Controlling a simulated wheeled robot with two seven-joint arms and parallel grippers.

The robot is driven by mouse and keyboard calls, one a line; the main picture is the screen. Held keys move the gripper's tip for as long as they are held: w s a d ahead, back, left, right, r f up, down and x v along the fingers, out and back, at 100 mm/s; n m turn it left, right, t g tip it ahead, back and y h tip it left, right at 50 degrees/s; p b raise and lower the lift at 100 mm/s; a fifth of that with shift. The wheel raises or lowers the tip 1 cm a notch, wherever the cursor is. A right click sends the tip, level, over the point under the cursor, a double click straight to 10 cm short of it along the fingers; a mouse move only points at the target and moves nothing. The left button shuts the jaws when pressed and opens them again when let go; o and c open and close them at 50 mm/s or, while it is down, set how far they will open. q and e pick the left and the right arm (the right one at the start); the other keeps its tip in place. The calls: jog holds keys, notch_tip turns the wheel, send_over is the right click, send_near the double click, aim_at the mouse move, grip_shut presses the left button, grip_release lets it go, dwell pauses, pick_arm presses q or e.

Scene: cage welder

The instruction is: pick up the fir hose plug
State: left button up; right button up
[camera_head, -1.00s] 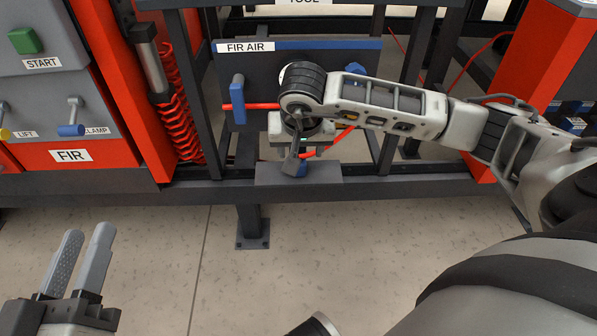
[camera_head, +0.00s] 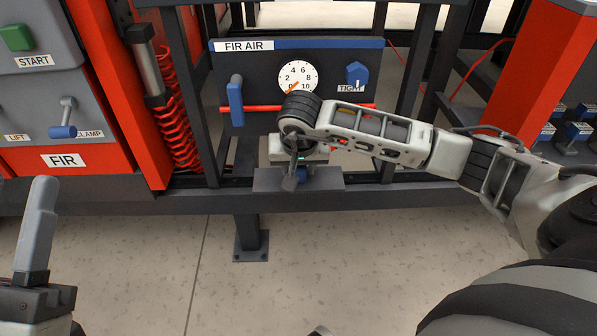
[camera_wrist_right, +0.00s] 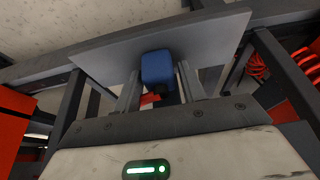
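A blue plug (camera_wrist_right: 158,68) shows in the right wrist view between the two fingers of my right gripper (camera_wrist_right: 160,85), against a grey plate. A red bit shows just below it. The fingers stand apart on either side of the plug, and I see no clear grip on it. My left gripper (camera_head: 38,225) is at the lower left, partly cut off, away from the plug.
The FIR AIR panel (camera_head: 330,60) with gauge (camera_head: 298,77) and blue knob (camera_head: 357,75) stands behind my right wrist. A grey bracket (camera_head: 325,181) juts from the frame rail. Red coiled hose (camera_head: 178,120) and FIR control box (camera_head: 110,158) are left. The floor in front is clear.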

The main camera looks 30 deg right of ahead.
jog(key=c, duration=0.6)
jog(key=shift+o, duration=0.2)
